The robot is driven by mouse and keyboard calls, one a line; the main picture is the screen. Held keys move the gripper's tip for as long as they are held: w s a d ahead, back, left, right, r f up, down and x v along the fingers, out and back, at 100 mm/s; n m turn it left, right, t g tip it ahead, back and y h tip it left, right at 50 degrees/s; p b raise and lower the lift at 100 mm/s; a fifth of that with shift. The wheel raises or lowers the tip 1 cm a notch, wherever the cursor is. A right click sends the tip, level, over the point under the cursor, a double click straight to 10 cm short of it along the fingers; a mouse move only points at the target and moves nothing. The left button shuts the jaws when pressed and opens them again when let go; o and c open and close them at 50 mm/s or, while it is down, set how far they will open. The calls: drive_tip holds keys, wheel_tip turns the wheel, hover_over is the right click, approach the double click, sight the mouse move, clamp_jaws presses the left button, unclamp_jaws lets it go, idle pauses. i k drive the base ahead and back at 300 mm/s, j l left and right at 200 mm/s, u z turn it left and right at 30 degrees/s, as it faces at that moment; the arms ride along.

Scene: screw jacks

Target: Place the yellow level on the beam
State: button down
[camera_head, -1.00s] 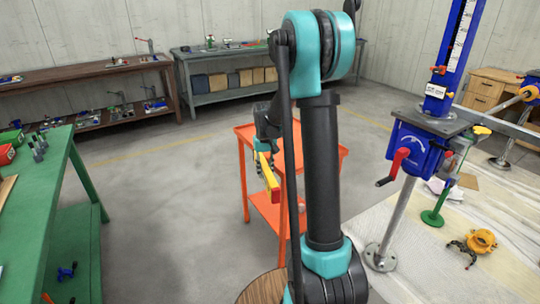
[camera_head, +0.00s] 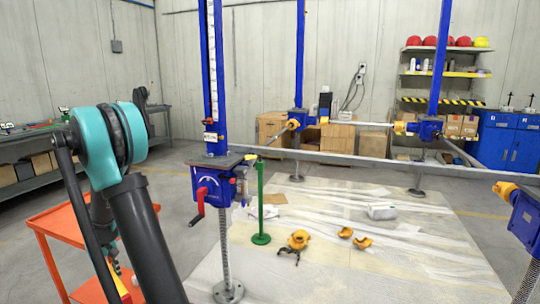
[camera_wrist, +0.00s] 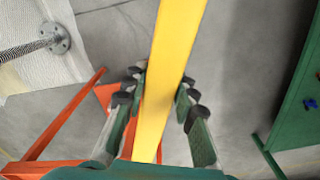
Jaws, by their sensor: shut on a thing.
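The yellow level (camera_wrist: 175,50) runs lengthwise between the fingers of my gripper (camera_wrist: 163,92), which is shut on it, in the wrist view. In the head view only a bit of the level (camera_head: 124,287) shows at the lower left, behind my arm. The long grey beam (camera_head: 380,166) lies level across the middle of the head view. Its left end is by the blue screw jack (camera_head: 211,178) with the red crank. Its right end reaches toward another blue jack (camera_head: 527,215). The gripper and level are well to the left of the beam and apart from it.
An orange cart (camera_head: 48,225) stands at the left, close to my arm. A green stand (camera_head: 261,205) is near the left jack. Orange clamps (camera_head: 299,240) and a white block (camera_head: 381,212) lie on the pale floor sheet. In the wrist view a green table (camera_wrist: 295,110) is at the right.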

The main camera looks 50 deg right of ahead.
sight(312, 153)
drive_tip(key=l+z, duration=0.15)
drive_tip(key=z, duration=0.2)
drive_tip(key=k+l+z, duration=0.1)
drive_tip(key=z, duration=0.25)
drive_tip(key=l+z, duration=0.35)
